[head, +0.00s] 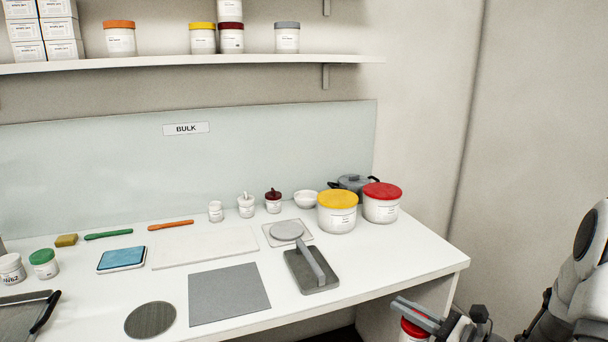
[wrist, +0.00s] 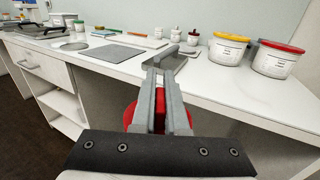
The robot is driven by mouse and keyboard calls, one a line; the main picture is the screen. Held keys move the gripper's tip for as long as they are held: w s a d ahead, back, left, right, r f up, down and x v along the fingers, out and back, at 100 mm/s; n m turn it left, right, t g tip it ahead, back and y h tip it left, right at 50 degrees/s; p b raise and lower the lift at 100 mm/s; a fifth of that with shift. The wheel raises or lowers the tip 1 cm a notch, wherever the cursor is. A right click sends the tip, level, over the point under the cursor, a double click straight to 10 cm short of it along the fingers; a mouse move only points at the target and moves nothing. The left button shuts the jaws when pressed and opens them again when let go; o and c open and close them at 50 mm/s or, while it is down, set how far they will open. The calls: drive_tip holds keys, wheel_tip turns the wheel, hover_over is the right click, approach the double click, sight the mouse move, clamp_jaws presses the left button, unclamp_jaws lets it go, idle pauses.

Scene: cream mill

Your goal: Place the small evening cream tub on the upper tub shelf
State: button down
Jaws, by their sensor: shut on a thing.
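My gripper (head: 416,316) is at the lower right, just off the right end of the white bench. It is shut on a white tub with a red lid (head: 412,329). In the wrist view the fingers (wrist: 161,76) point forward, with the red lid (wrist: 131,114) below and between them. I cannot read the held tub's label. A white wall shelf (head: 200,64) runs across the top of the head view. It bears white tubs with orange (head: 119,25), yellow (head: 202,27), dark red (head: 231,37) and grey lids (head: 287,25).
The bench (head: 420,262) bears a large yellow-lidded tub (head: 337,221), a large red-lidded tub (head: 381,210), a pot (head: 354,182), a grey handled tool (head: 311,263) and several mats. White boxes (head: 43,29) fill the shelf's left end. Its right end is bare.

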drive_tip(key=a+f+m+t+h+p, duration=0.2)
drive_tip(key=a+f+m+t+h, duration=0.1)
drive_tip(key=a, duration=0.4)
drive_tip(key=shift+a+f+h+p, duration=0.15)
drive_tip(key=shift+f+h+p, duration=0.2)
drive_tip(key=shift+f+h, duration=0.4)
